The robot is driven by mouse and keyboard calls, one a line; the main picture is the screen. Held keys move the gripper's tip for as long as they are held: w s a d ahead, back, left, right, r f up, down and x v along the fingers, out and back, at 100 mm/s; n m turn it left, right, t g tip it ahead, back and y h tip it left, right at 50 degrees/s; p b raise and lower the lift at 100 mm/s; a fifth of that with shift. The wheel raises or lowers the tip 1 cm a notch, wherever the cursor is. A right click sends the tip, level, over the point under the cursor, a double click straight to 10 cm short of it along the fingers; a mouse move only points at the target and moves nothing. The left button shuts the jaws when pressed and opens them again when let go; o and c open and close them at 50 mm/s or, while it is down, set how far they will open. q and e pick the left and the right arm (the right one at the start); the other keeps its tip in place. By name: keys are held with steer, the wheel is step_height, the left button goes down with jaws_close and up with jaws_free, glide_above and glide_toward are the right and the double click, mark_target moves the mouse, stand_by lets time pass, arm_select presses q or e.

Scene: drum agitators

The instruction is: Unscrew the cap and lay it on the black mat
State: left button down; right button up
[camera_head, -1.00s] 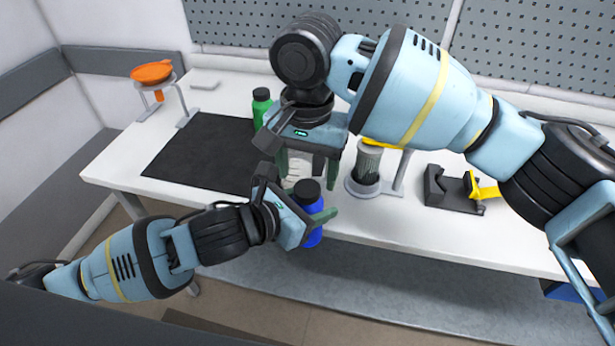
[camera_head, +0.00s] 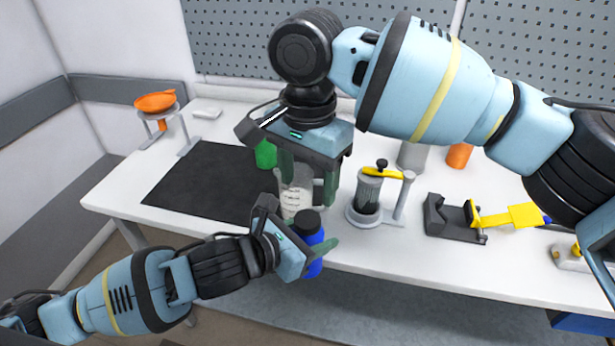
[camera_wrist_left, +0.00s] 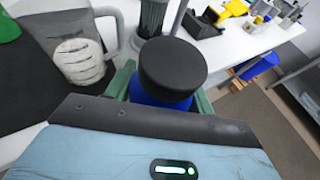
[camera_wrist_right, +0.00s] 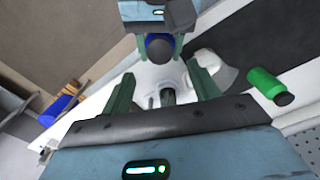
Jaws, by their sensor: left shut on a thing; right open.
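A blue bottle (camera_head: 314,266) with a black cap (camera_head: 307,222) is upright at the table's front edge. My left gripper (camera_head: 312,254) is shut on the bottle below the cap. In the left wrist view the cap (camera_wrist_left: 173,68) sits on the bottle, above the green fingers. My right gripper (camera_head: 308,182) is open and empty, behind the bottle in the head view. In the right wrist view the capped bottle (camera_wrist_right: 158,46) is beyond its fingers, apart from them.
A clear jug (camera_head: 297,202) stands behind the bottle, partly hidden by my right gripper. A green bottle (camera_head: 265,154) stands near the mat's right edge. A cylinder stand (camera_head: 368,195) and a dark cradle with yellow part (camera_head: 455,220) are to the right.

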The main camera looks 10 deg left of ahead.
mark_target(308, 219)
steer(key=shift+f, duration=3.85)
steer(key=c, duration=1.1)
steer(key=shift+o, duration=0.2)
steer(key=shift+n, duration=1.7)
steer(key=o, duration=1.1)
steer(key=shift+r, duration=0.1)
